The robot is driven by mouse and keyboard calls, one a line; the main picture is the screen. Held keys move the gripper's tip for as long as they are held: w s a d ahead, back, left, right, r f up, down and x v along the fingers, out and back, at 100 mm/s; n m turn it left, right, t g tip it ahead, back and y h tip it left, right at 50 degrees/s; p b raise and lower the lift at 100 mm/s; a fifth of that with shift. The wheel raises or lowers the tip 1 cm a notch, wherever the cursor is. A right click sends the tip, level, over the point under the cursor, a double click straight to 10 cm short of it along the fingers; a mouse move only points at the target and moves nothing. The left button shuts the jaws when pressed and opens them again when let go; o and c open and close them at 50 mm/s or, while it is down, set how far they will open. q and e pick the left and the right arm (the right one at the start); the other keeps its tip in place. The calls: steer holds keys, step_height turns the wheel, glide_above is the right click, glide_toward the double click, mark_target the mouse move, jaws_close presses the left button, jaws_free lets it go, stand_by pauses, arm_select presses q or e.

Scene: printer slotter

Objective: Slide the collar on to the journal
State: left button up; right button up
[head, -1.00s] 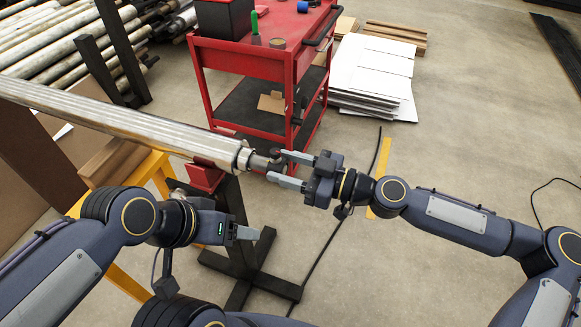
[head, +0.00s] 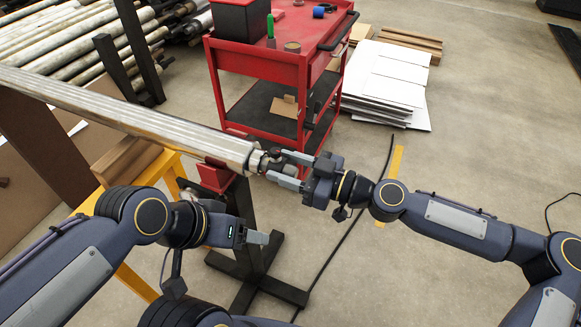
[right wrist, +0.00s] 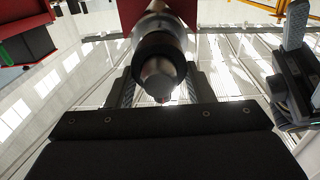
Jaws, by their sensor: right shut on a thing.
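A long steel roller (head: 150,122) comes in from the left and ends in a narrower journal near the picture's middle. My right gripper (head: 277,166) faces this end from the right, its fingers either side of it. In the right wrist view the dark ring-shaped collar (right wrist: 160,43) is between my right fingers, which are shut on it. The grey round end of the journal (right wrist: 160,77) shows through the collar, so the collar is around it. How far on it sits is hard to tell. My left gripper (head: 256,237) is below the roller, apart from it; its opening is unclear.
A dark stand (head: 257,262) with a red top holds the roller near its end. A red cart (head: 262,57) stands behind the roller end. A yellow trestle (head: 135,270) is at the left, beside my left arm.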

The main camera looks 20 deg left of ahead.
steer(key=shift+a, duration=0.8)
stand_by(0.6)
steer(key=o, duration=1)
steer(key=shift+d, duration=0.1)
